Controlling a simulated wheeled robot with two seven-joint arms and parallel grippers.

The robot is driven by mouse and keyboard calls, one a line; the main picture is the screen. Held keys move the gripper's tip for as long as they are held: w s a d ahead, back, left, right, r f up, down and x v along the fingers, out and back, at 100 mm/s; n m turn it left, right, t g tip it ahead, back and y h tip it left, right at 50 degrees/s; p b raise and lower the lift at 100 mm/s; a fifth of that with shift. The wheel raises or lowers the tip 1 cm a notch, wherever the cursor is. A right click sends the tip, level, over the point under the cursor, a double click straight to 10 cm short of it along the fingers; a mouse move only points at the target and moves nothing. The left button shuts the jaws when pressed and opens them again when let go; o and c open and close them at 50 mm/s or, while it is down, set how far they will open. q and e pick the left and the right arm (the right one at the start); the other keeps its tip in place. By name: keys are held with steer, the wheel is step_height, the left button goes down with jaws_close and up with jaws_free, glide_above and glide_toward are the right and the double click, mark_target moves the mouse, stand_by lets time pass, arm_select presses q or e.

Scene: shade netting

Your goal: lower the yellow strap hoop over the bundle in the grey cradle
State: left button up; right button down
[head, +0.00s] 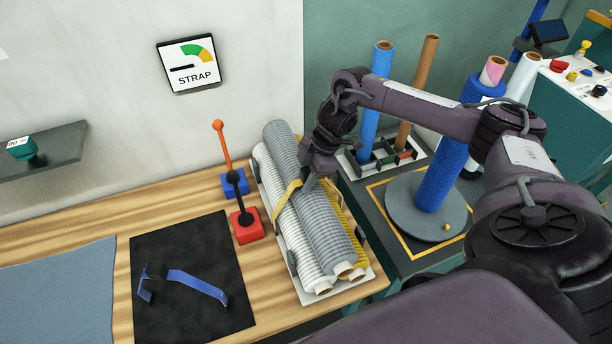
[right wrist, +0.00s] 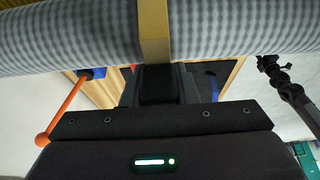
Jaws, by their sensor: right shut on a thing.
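The bundle of netting rolls (head: 318,232) lies lengthwise in the light grey cradle (head: 364,289), with a grey roll on top, a white one at left and a yellow one at right. The yellow strap hoop (head: 287,194) lies across the upper part of the bundle. In the right wrist view the strap (right wrist: 155,28) crosses the grey roll, close to or touching it; its lower ends are hidden. My right gripper (head: 312,180) is over the bundle's right side, shut on the strap.
Two levers, on a blue base (head: 234,182) and a red base (head: 247,226), stand left of the cradle. A blue strap piece (head: 195,281) lies on a black mat (head: 188,320). A round turntable (head: 400,207) with a blue roll and a rack of tubes (head: 381,164) are at right.

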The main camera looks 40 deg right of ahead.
steer(key=c, duration=1.1)
jaws_free()
steer(key=shift+o, duration=0.2)
steer(key=shift+d+r, duration=0.15)
steer(key=shift+r, duration=0.2)
steer(key=b+v, duration=0.1)
steer(key=v, duration=0.6)
